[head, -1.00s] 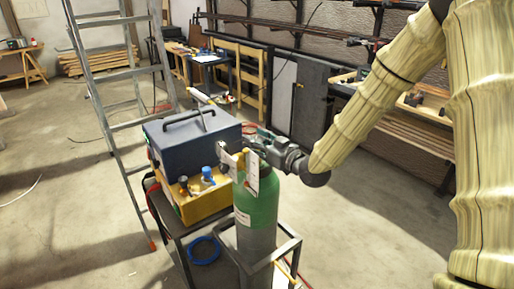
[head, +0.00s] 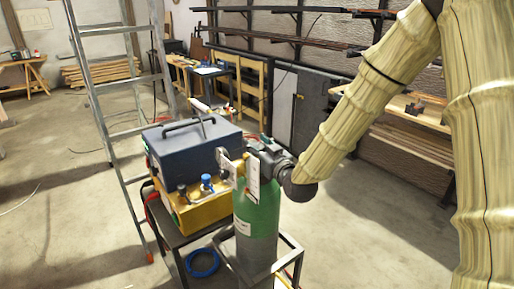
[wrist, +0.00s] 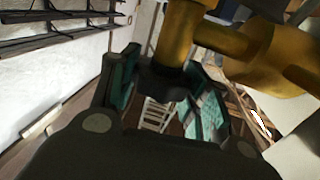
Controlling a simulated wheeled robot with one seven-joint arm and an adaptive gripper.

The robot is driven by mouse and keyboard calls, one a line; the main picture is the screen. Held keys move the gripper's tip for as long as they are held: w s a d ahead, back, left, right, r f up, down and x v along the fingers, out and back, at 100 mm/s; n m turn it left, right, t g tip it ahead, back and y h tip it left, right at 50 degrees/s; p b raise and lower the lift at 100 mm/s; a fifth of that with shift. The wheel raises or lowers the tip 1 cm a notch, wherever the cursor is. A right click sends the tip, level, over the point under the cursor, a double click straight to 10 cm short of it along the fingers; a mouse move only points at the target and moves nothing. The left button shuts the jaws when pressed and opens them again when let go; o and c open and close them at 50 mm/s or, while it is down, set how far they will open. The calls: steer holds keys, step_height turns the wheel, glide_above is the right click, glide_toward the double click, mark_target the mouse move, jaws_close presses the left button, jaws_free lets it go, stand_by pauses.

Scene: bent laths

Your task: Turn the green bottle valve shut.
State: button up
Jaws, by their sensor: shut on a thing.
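The green bottle (head: 258,212) stands upright in a metal frame stand in the head view, green above and grey below. Its brass valve (wrist: 180,32) fills the top middle of the wrist view. A dark knob (wrist: 165,82) sits at the end of the brass stem. My gripper (head: 246,164) is at the bottle's top, coming in from the right. In the wrist view its two teal fingers (wrist: 163,90) stand on either side of the knob and are shut on it. A pale tag or plate hangs at the bottle's neck, and the fingertips are partly hidden in the head view.
A dark blue case (head: 192,138) on a yellow unit (head: 208,208) with knobs stands close left of the bottle. A blue hose coil (head: 203,263) lies below. A stepladder (head: 125,90) stands behind at left. The floor to the right is clear.

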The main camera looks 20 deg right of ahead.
steer(key=shift+w+r, duration=0.1)
steer(key=shift+r, duration=0.05)
steer(key=o, duration=1)
steer(key=v, duration=1.2)
